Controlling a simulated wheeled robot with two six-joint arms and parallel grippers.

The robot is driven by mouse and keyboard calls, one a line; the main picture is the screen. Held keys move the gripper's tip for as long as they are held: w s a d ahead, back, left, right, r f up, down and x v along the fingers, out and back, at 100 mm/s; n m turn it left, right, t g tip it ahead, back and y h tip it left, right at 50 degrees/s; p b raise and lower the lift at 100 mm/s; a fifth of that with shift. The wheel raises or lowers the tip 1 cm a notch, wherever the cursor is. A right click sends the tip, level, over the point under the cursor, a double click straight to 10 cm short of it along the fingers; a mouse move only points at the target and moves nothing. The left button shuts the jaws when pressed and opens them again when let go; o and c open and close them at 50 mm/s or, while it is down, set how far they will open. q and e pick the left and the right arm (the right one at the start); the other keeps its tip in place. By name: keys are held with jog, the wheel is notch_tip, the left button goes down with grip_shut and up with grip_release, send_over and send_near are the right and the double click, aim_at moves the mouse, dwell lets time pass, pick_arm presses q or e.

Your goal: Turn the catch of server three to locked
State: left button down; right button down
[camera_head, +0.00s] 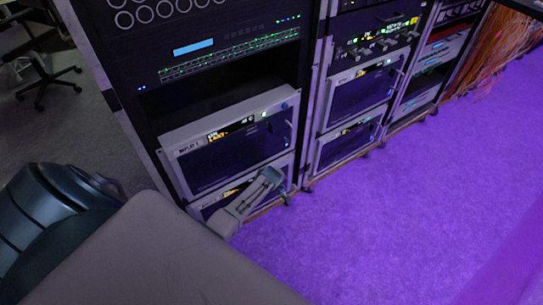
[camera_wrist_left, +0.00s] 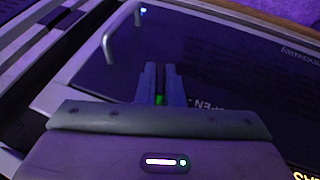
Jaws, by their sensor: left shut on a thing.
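My left gripper (camera_head: 272,174) is at the front of the lowest server (camera_head: 205,207) in the near rack, low down on its right side. The gripper hides part of that front. In the left wrist view my left gripper (camera_wrist_left: 161,80) has its fingers close together on a small part with a green spot (camera_wrist_left: 160,99), which seems to be the catch. The fingers hide most of it, so its turn cannot be read. Partly covered "OPEN" lettering stands upside down beside the fingers. My right gripper is not in view.
A server (camera_head: 235,145) with a pale frame and dark front sits just above. A metal handle (camera_wrist_left: 108,45) stands out from the front in the left wrist view. More racks (camera_head: 352,95) stand to the right. The purple-lit floor (camera_head: 420,200) is clear. An office chair (camera_head: 45,75) stands at left.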

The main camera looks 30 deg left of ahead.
pick_arm(q)
jog(key=shift+g+y, duration=0.3)
jog(key=shift+g, duration=0.7)
jog(key=shift+m+g, duration=0.3)
jog(key=shift+g, duration=0.2)
jog(key=shift+y, duration=0.4)
jog(key=c, duration=1.6)
grip_release()
jog(key=shift+o, duration=0.2)
